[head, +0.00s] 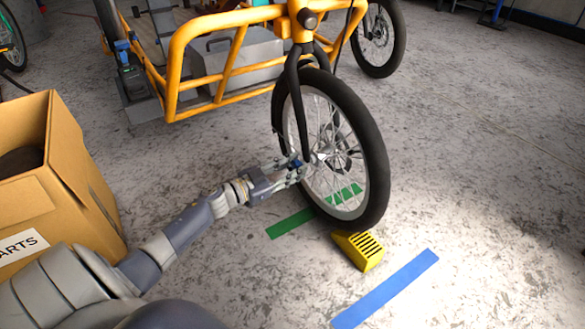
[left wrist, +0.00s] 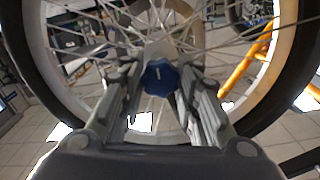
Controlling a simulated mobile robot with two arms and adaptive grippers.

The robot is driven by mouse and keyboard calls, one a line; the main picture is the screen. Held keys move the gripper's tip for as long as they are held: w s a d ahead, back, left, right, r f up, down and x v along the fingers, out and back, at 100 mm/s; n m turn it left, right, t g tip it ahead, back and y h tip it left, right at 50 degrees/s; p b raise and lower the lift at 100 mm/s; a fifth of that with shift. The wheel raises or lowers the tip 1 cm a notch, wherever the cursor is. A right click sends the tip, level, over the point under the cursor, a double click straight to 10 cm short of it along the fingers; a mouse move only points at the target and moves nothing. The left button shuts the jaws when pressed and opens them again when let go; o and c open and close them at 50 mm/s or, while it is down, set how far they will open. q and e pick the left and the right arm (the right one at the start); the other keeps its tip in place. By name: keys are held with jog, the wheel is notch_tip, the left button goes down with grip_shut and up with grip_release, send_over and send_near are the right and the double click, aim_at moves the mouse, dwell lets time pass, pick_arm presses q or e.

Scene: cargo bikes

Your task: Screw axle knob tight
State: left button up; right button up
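The blue axle knob (left wrist: 158,77) sits at the hub of the cargo bike's front wheel (head: 378,170). In the head view the knob (head: 295,162) is small and partly covered by my gripper. My left gripper (head: 291,172) reaches in from the left, low beside the black fork (head: 296,100). In the left wrist view its two fingers (left wrist: 160,92) stand on either side of the knob, with no clear gap left between them and its edges. They look closed on it. The knob's back is hidden. My right gripper is not in view.
A yellow wheel chock (head: 358,250) touches or nearly touches the front tyre. A cardboard parts box (head: 85,165) stands at the left, near my arm. The orange frame (head: 175,70) rises behind. Green and blue tape (head: 385,288) marks the floor, which is open at the right.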

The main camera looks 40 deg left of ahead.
pick_arm(q)
jog(key=shift+c, duration=0.5)
jog(key=shift+r+m+p, duration=0.1)
jog(key=shift+m+p, duration=0.4)
jog(key=shift+m, duration=0.2)
jog(key=m+p, duration=0.1)
jog(key=m, duration=0.1)
jog(key=shift+m, duration=0.3)
jog(key=m+p, duration=0.1)
jog(key=m, duration=0.9)
jog(key=m+b, duration=0.1)
jog(key=m, duration=0.4)
jog(key=shift+m, duration=0.3)
jog(key=shift+m, duration=0.3)
jog(key=o, duration=1.1)
